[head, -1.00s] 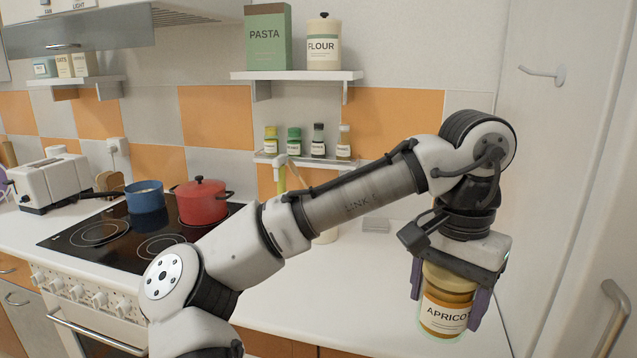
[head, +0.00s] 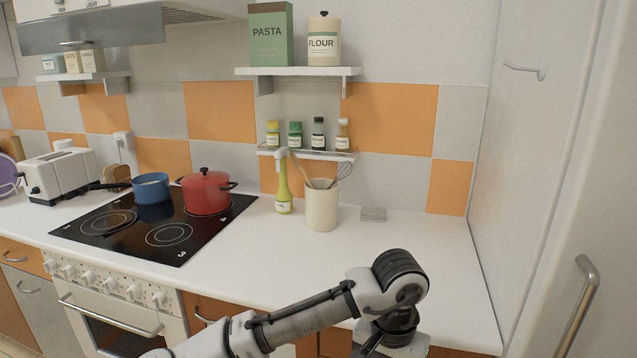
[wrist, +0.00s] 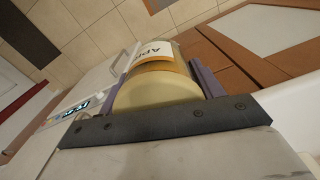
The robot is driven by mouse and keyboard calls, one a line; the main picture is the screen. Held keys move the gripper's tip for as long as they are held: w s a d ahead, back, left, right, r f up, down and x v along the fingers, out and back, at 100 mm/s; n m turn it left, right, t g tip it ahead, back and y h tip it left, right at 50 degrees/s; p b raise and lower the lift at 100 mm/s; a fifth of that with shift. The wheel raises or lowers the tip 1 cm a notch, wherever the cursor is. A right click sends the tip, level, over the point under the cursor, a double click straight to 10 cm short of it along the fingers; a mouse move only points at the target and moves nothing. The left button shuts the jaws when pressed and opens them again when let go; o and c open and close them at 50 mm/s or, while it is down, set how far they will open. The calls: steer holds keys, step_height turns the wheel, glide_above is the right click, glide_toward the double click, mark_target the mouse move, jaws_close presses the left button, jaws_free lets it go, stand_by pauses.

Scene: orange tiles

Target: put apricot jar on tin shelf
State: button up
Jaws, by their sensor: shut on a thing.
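The apricot jar (wrist: 158,92) shows in the wrist view with its pale lid toward the camera and part of its "APR" label visible. My gripper (wrist: 165,70) is shut on it, with a purple finger at its side. A wall shelf (head: 300,72) holds a green PASTA tin (head: 271,35) and a cream FLOUR container (head: 324,40). Another shelf (head: 98,77) at far left holds small tins (head: 72,63). I cannot tell which is the tin shelf.
A low rack (head: 310,154) of small spice jars hangs under the middle shelf. A utensil crock (head: 321,208) and a yellow-green bottle (head: 283,195) stand on the counter (head: 420,260). A red pot (head: 206,193) and blue pan (head: 150,187) sit on the hob. The counter's right part is clear.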

steer(key=w+a+f+n, duration=0.2)
steer(key=a+f, duration=0.1)
steer(key=f, duration=1)
steer(key=w+a+f+n, duration=0.1)
steer(key=a+f, duration=0.3)
steer(key=f, duration=0.9)
steer(key=w+a+f+n, duration=0.2)
steer(key=a+f+n, duration=0.1)
steer(key=f, duration=1)
steer(key=shift+w+a+f, duration=0.35)
steer(key=shift+a, duration=0.3)
steer(key=shift+s+d+f+b, duration=0.1)
steer(key=shift+f+b, duration=0.35)
steer(key=shift+f, duration=0.05)
steer(key=shift+d+r, duration=0.1)
